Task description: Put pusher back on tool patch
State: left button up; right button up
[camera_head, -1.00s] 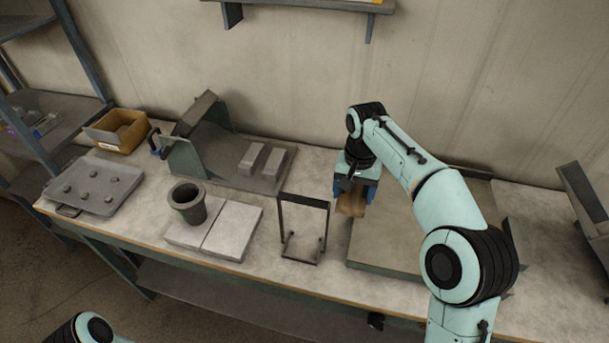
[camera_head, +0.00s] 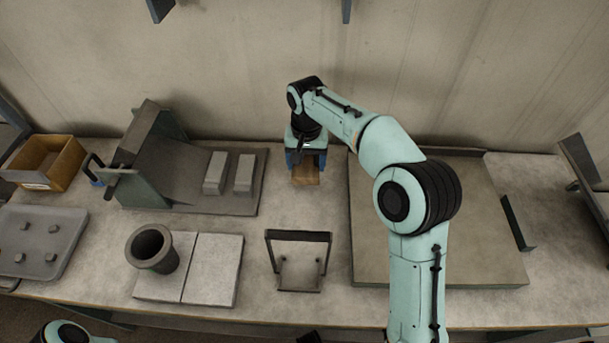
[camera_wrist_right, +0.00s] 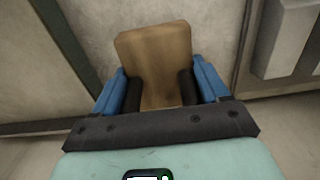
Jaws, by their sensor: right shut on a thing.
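The pusher, a flat brown wooden block (camera_head: 306,174), is between the blue fingers of my right gripper (camera_head: 306,158). The right wrist view shows the same block (camera_wrist_right: 155,62) clamped between the black pads of my right gripper (camera_wrist_right: 162,92), which is shut on it. The block is over the bare strip of tabletop between the grey fixture and the large flat plate; I cannot tell whether it touches the table. No marked tool patch can be made out. My left gripper is out of view; only a piece of my left arm shows at the bottom left.
A grey fixture (camera_head: 190,195) with two light bars stands to the left, and a large flat plate (camera_head: 450,240) lies to the right. A black wire frame (camera_head: 298,237) stands in front. A dark cup (camera_head: 151,248), a yellow bin (camera_head: 45,160) and a grey tray (camera_head: 40,242) are further left.

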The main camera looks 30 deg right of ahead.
aim_at(306, 171)
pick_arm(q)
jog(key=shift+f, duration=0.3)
pick_arm(e)
jog(key=shift+w+f, duration=0.15)
jog(key=shift+f, duration=1.85)
pick_arm(q)
jog(key=shift+b, duration=0.3)
pick_arm(e)
jog(key=shift+f, duration=0.1)
jog(key=o, duration=1.1)
jog(key=shift+f, duration=0.1)
notch_tip(306, 171, up, 12)
jog(key=p, duration=0.2)
jog(key=shift+r+p, duration=0.2)
jog(key=shift+p, duration=0.1)
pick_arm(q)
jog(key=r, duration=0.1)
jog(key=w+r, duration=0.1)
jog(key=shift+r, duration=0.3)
